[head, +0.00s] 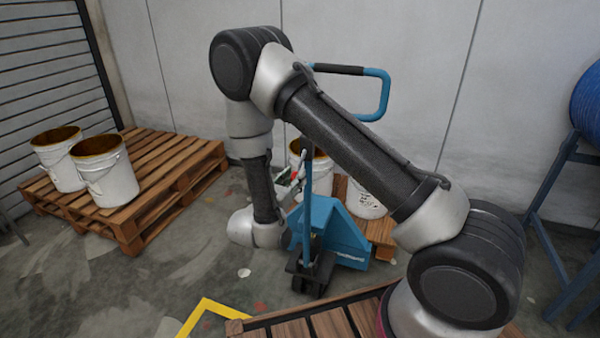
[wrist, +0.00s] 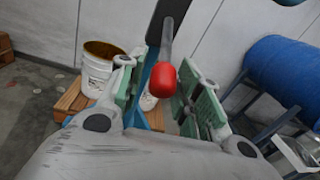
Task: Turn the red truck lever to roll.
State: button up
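The red truck lever (wrist: 164,79) shows its rounded red end large in the wrist view, between the fingers of my gripper (wrist: 165,90). The fingers are apart, with a gap to the left finger; the right finger looks close to the red end, and I cannot tell whether they touch. In the head view the lever (head: 294,174) is a tiny red spot by my gripper (head: 288,186), largely hidden. The blue pallet truck (head: 345,237) stands behind my arm, its looped handle (head: 383,95) raised. No lever position marks are readable.
A wooden pallet (head: 165,185) with white buckets (head: 110,180) stands at left. More buckets (head: 365,203) stand on a pallet behind the truck. A blue drum (wrist: 285,68) on a blue stand (head: 548,190) is at right. Floor at left front is clear.

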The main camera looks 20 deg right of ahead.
aim_at(300, 165)
jog(key=shift+x, duration=2.3)
grip_shut()
